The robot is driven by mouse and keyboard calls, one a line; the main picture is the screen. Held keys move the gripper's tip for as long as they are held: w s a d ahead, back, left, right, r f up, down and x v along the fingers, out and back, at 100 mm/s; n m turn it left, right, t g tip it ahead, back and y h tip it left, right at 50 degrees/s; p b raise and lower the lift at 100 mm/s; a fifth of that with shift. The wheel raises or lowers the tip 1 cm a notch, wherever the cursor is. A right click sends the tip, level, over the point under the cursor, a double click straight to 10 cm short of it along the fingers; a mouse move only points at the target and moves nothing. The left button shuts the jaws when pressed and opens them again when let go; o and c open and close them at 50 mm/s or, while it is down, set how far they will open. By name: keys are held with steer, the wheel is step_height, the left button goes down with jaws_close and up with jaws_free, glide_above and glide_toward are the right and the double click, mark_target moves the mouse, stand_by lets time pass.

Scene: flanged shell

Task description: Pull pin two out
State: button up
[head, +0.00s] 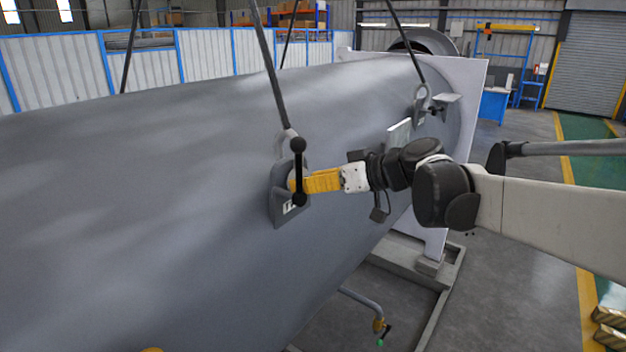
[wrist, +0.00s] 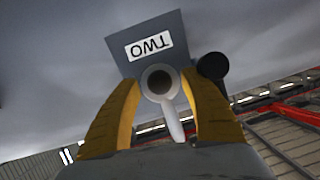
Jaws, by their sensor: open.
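The bracket (wrist: 150,22) on the grey shell (head: 150,180) carries a label (wrist: 149,46) reading TWO, upside down in the wrist view. The bracket (head: 283,212) also shows in the head view. A pale round end with a dark centre (wrist: 160,82) faces the wrist camera, with a pale link below it. A black bar with balled ends (head: 299,172) stands upright at the bracket. One black ball (wrist: 212,66) shows in the wrist view. My gripper (head: 296,184) has its yellow fingers open, one either side of the round end. Contact is unclear.
A dark sling leg (head: 268,62) rises from the bracket. Another lug (head: 420,108) with a black handle sits farther along, near the pale end flange (head: 468,92). A floor frame (head: 437,300) lies below the shell. Open floor (head: 520,240) is at right.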

jaws_close()
steer(key=shift+s+d, duration=0.1)
steer(key=s+d, duration=0.6)
steer(key=d, duration=0.2)
steer(key=shift+s+d, duration=0.2)
steer(key=shift+s, duration=0.05)
stand_by(1.2)
